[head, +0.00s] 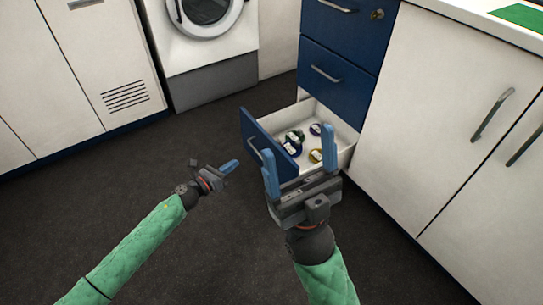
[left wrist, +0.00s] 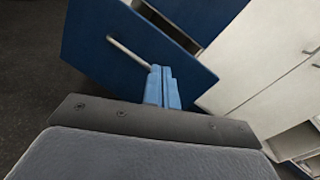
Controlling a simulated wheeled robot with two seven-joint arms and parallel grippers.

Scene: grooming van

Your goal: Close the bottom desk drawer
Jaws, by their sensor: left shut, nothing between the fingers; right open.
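The bottom desk drawer (head: 270,148) is pulled out, its blue front facing left in the head view, with a metal handle (head: 254,150) on it. Several small round tins (head: 292,146) lie inside it. My left gripper (head: 229,166) is shut and empty, just left of the drawer front. In the left wrist view its closed blue fingers (left wrist: 162,87) point at the drawer front (left wrist: 110,45), near one end of the handle (left wrist: 130,52); I cannot tell whether they touch. My right gripper (head: 300,164) is open and empty, in front of the drawer and hiding part of its near side.
Two blue drawers above (head: 335,78) are shut. A white cabinet (head: 430,120) with metal handles stands to the right. A washing machine (head: 210,50) and a white vented cabinet (head: 95,65) stand at the back left. The dark floor (head: 120,180) left of the drawer is clear.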

